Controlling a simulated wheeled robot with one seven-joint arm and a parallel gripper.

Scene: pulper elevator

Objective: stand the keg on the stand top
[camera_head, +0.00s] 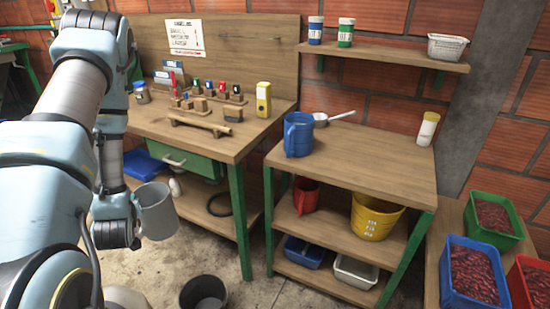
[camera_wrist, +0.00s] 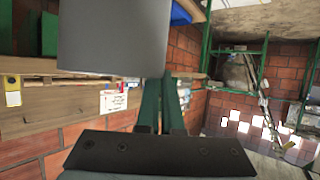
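A plain grey cylinder, which I take for the keg (camera_head: 157,212), hangs in the air at my gripper (camera_head: 136,232), left of and in front of the green drawer. It leans slightly in the head view. In the wrist view the grey keg (camera_wrist: 113,38) fills the upper left, and the green fingers of my gripper (camera_wrist: 162,105) are close together at its side. The exact grip point is hidden. The wooden stand top (camera_head: 375,165) is to the right, well apart from the keg.
A workbench (camera_head: 225,140) with small tools stands left of the stand. The stand's lower shelves hold a red jug (camera_head: 305,196) and a yellow bucket (camera_head: 375,216). A dark bucket (camera_head: 203,293) is on the floor. Bean crates (camera_head: 470,270) are at right. The stand top's front is clear.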

